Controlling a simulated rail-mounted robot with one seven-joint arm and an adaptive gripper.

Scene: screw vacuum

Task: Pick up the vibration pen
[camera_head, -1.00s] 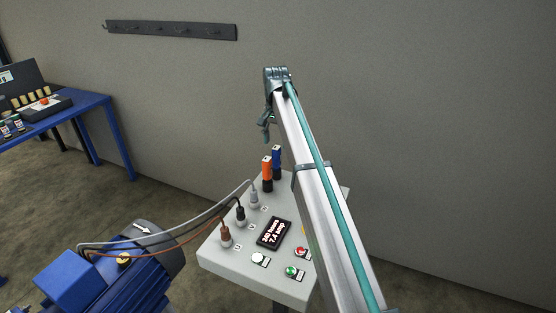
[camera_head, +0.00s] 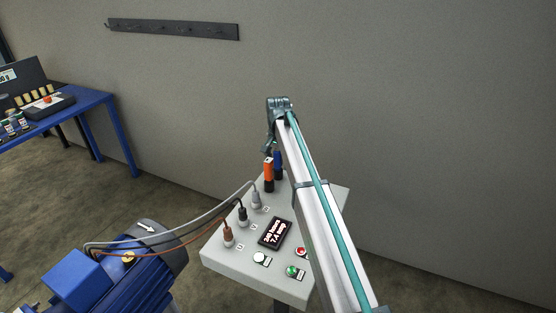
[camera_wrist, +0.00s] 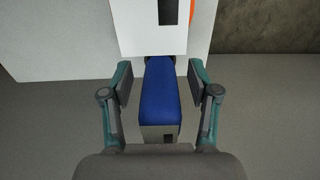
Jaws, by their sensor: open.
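A blue pen-like device (camera_head: 278,165) stands upright at the back of the grey control panel. An orange one with a white top (camera_head: 268,176) stands just in front of it. I cannot tell from the pictures which is the vibration pen. My gripper (camera_head: 270,148) is low over the two devices. In the wrist view my gripper (camera_wrist: 159,85) is open, with one finger on each side of the blue device (camera_wrist: 158,90). Small gaps seem to show beside it. A white block with a dark mark and an orange edge (camera_wrist: 150,32) covers its far end.
The grey panel (camera_head: 225,265) carries plugs (camera_head: 242,215), a display (camera_head: 275,233) and several buttons. Cables run to a blue motor (camera_head: 120,285). A blue table (camera_head: 85,107) stands at the left. The wall with a dark rack (camera_head: 172,29) is behind.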

